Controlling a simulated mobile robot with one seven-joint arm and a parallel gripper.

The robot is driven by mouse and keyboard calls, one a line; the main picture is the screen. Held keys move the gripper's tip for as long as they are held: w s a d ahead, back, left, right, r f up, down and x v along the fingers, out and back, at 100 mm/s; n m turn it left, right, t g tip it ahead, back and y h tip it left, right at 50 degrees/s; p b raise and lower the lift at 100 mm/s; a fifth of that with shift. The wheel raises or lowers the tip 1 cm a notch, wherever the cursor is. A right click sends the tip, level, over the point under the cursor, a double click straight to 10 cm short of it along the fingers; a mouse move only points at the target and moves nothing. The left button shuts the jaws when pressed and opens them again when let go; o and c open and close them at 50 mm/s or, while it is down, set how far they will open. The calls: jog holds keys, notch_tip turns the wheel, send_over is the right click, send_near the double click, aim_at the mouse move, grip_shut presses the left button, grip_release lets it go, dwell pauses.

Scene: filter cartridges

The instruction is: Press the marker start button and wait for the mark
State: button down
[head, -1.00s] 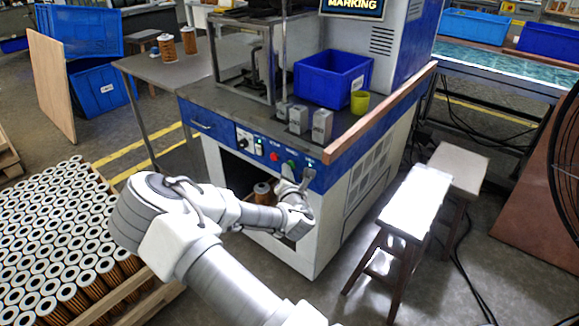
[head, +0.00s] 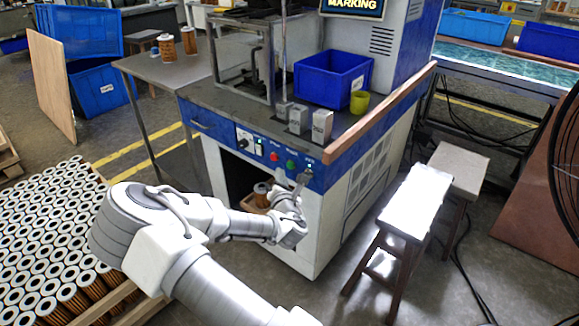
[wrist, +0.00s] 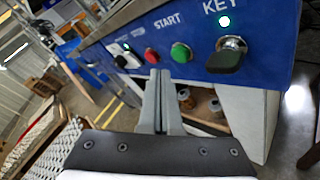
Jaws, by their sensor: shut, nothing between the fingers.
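The green START button (wrist: 180,52) is on the blue front panel (wrist: 262,50) of the marking machine. In the head view the green button (head: 291,164) shows just left of my gripper (head: 302,178). In the wrist view my gripper (wrist: 160,74) is shut and empty, its fingertips a little below and left of the green button. They look apart from it, though the depth is hard to judge. The machine's screen (head: 352,5) reads MARKING.
A red button (wrist: 151,55) and a key switch (wrist: 228,55) with a lit green lamp flank the green button. Below the panel is an open bay with filter cartridges (head: 262,190). A stool (head: 415,200) stands right, and a pallet of cartridges (head: 55,240) left.

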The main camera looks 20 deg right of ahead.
jog(key=s+a, duration=0.2)
jog(key=a, duration=0.1)
jog(key=shift+s, duration=0.1)
dwell(0.8)
jog(key=s+d+m+g, duration=0.3)
jog(key=s+m+g, duration=0.4)
jog(key=m, duration=0.8)
jog(key=s+a+r+m+g+y, duration=0.1)
jog(key=s+r+m+g, duration=0.1)
jog(key=s+r+m, duration=0.7)
jog(key=s+a+r+m+g+y, duration=0.1)
jog(key=s+r+m+y, duration=0.15)
jog(key=s+r, duration=1.2)
jog(key=s+r+p, duration=0.3)
jog(key=r+p, duration=1.5)
jog(key=p, duration=0.2)
jog(key=shift+g+h+p, duration=0.3)
jog(key=shift+h+p, duration=0.1)
jog(key=shift+h, duration=0.05)
